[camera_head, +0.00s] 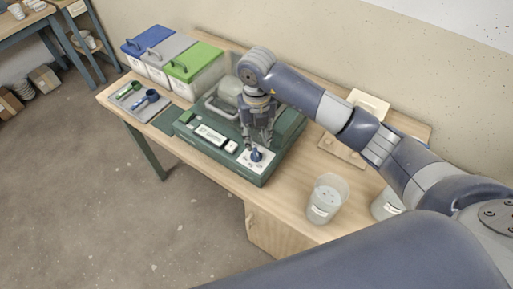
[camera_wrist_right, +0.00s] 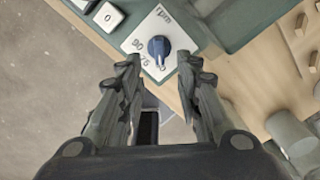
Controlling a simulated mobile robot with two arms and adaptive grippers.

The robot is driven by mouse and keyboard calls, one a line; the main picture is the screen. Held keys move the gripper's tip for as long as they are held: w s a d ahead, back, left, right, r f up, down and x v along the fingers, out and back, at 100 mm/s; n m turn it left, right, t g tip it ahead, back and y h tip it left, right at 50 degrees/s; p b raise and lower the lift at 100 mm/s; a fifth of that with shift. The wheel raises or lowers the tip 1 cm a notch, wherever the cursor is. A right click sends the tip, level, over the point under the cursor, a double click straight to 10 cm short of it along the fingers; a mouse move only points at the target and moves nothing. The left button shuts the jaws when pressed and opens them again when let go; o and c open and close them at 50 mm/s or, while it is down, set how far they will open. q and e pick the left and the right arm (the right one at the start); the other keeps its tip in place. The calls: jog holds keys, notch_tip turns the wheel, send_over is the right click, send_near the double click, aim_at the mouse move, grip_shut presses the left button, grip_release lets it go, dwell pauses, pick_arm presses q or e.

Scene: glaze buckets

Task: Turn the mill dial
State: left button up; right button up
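The mill dial (camera_head: 256,155) is a dark blue knob on a white plate at the front right corner of the green mill (camera_head: 216,150). My right gripper (camera_head: 262,143) hangs just above the dial, pointing down. In the right wrist view my right gripper (camera_wrist_right: 158,62) has its fingers apart, with the dial seen between and beyond the tips. Whether the fingers touch it I cannot tell. My left gripper is not in view.
Three lidded tubs, blue (camera_head: 145,41), grey (camera_head: 168,50) and green (camera_head: 192,62), stand at the back left. A tray with scoops (camera_head: 140,98) lies before them. A clear cup (camera_head: 327,198) stands on the table right of the mill, near the front edge.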

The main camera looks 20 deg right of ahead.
aim_at(257, 153)
notch_tip(257, 153, down, 7)
jog(key=shift+f+p, duration=0.15)
jog(key=shift+p, duration=0.55)
grip_shut()
